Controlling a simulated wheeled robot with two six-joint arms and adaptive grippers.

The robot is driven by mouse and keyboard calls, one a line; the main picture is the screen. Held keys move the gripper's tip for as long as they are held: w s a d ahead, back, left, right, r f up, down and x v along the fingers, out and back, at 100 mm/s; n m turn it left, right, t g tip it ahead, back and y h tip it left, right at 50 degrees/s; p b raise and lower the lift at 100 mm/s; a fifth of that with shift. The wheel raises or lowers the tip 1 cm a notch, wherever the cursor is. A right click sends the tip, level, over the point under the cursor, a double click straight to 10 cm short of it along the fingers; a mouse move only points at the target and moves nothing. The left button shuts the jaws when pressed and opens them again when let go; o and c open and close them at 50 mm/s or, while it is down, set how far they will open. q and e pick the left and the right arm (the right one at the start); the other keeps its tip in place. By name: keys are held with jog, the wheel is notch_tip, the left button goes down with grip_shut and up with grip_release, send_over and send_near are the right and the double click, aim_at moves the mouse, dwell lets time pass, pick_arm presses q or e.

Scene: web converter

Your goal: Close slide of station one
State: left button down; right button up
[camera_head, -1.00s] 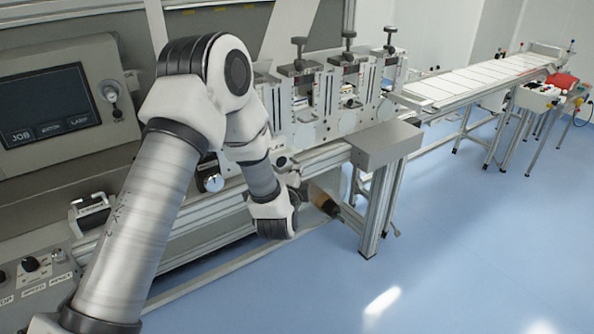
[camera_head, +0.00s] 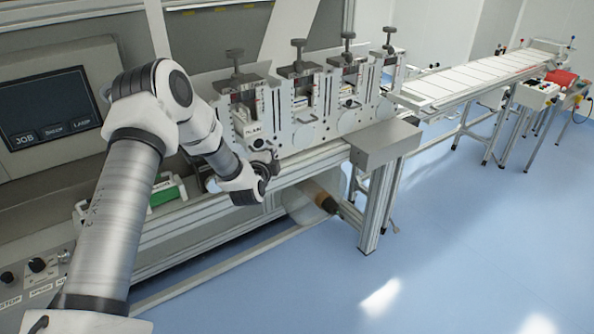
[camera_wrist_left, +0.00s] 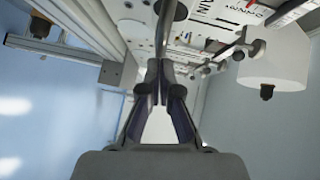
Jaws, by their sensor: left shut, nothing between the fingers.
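A row of upright stations stands on the machine. Each has a black knob on top. The leftmost station (camera_head: 243,100) carries a small printed label; I cannot tell for sure which one is station one, nor how far its slide is open. My left gripper (camera_head: 265,156) is in front of the leftmost station's lower part, partly hidden by my wrist. In the left wrist view the gripper's fingers (camera_wrist_left: 165,72) meet at the tips and are empty. A dark rod (camera_wrist_left: 171,25) shows just beyond the fingertips; I cannot tell whether they touch it. My right gripper is out of view.
A control screen (camera_head: 45,108) is at the left, behind my left arm. A metal block (camera_head: 385,145) sits at the frame's right end, with a roller (camera_head: 322,197) below. A long conveyor (camera_head: 470,78) extends back right. The blue floor (camera_head: 480,240) is clear.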

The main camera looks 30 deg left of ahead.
aim_at(258, 140)
pick_arm(q)
jog(key=w+a, duration=0.1)
jog(key=a, duration=0.3)
jog(key=w+a, duration=0.1)
jog(key=a, duration=0.1)
jog(key=shift+w+a, duration=0.2)
jog(key=shift+w, duration=0.1)
jog(key=shift+a+r, duration=0.15)
jog(key=shift+r, duration=0.1)
jog(key=shift+r, duration=0.1)
